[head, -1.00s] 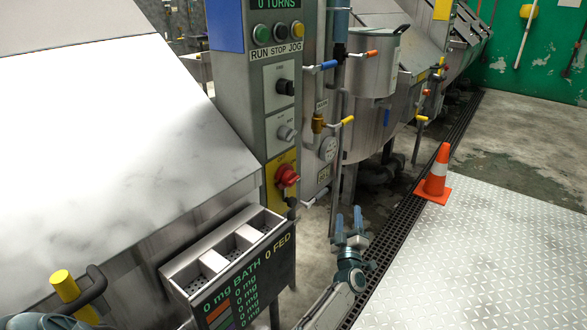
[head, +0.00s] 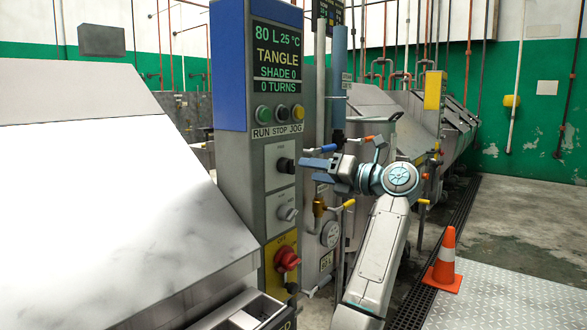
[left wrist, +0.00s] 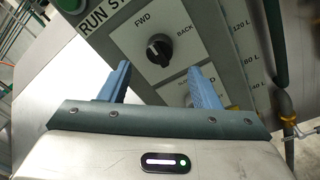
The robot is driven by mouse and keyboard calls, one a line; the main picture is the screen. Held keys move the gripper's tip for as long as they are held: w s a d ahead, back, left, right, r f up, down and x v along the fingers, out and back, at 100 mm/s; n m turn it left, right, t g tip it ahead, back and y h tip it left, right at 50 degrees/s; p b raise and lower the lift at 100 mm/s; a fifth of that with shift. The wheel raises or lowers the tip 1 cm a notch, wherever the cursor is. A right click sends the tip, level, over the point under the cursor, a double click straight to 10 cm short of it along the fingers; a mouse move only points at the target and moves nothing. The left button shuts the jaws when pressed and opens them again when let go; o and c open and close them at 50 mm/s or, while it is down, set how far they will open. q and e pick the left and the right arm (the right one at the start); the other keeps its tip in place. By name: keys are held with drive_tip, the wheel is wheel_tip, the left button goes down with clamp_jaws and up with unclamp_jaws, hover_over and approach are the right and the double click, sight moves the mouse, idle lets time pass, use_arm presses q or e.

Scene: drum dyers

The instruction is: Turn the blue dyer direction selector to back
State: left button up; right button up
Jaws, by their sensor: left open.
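The dyer's control column (head: 232,190) is grey with a blue upper part (head: 229,70). Its direction selector (head: 285,165) is a black knob on a white plate, below the run, stop and jog buttons. In the left wrist view the selector (left wrist: 159,49) sits between FWD and BACK labels; I cannot tell surely which way it points. My left gripper (head: 308,164) is open and empty, just right of the selector in the head view. In the left wrist view its blue fingers (left wrist: 163,78) are spread either side below the knob, apart from it. My right gripper is out of view.
A second grey knob (head: 286,212) and a red switch (head: 287,259) sit below the selector. Pipes and a blue-handled valve (head: 322,149) stand close to the right of the column. An orange cone (head: 444,262) stands on the floor at right. A white sloped housing (head: 110,200) fills the left.

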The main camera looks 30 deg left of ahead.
sight(293, 167)
use_arm(q)
drive_tip(key=shift+w+a+p, duration=0.1)
drive_tip(key=shift+a+p, duration=0.2)
drive_tip(key=shift+a, duration=3)
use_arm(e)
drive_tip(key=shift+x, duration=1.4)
use_arm(q)
drive_tip(key=c, duration=1)
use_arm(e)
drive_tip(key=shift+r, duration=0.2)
